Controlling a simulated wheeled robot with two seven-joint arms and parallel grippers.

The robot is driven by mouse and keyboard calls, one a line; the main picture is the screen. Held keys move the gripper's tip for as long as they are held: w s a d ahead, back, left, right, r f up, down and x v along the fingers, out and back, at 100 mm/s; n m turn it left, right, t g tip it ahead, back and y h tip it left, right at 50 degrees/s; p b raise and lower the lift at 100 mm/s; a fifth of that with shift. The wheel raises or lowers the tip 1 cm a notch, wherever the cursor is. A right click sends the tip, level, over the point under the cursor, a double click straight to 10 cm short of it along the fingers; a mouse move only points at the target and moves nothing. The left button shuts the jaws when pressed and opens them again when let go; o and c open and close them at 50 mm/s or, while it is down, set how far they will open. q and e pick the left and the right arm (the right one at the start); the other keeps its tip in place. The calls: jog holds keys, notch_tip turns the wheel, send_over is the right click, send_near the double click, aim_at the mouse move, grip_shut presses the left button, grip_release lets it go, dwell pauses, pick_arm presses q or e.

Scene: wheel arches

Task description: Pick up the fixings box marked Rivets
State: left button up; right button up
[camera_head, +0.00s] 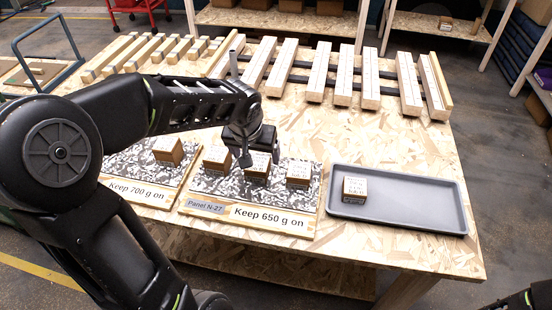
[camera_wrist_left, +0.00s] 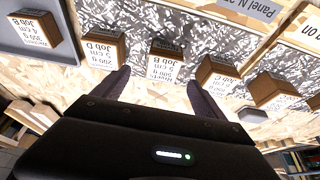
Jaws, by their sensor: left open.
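The box that seems to read Rivets (camera_wrist_left: 165,62) is a brown cube with a white top label, seen upside down in the left wrist view. In the head view, this box (camera_head: 257,172) is the middle one of three on the speckled panel marked Panel N-27 (camera_head: 268,216). My left gripper (camera_head: 261,158) is open just above it and partly hides it. In the left wrist view my left gripper (camera_wrist_left: 158,79) has its fingers apart, with the box between and beyond the tips. No grip on the box shows. My right gripper is out of view.
Neighbouring boxes stand close on either side, one at left (camera_head: 217,158) and one marked Job D (camera_head: 299,173). A grey tray (camera_head: 415,208) at right holds another box (camera_head: 355,189). A second panel (camera_head: 130,190) lies at left. Wooden slats (camera_head: 345,80) lie behind.

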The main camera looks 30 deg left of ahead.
aim_at(257, 163)
pick_arm(q)
jog(key=shift+w, duration=0.1)
jog(key=shift+a, duration=0.15)
jog(key=shift+x, duration=1.15)
jog(key=shift+a+f, duration=0.1)
jog(key=shift+f, duration=0.05)
jog(key=x, duration=0.5)
jog(key=shift+a, duration=0.1)
jog(key=shift+c, duration=0.4)
grip_shut()
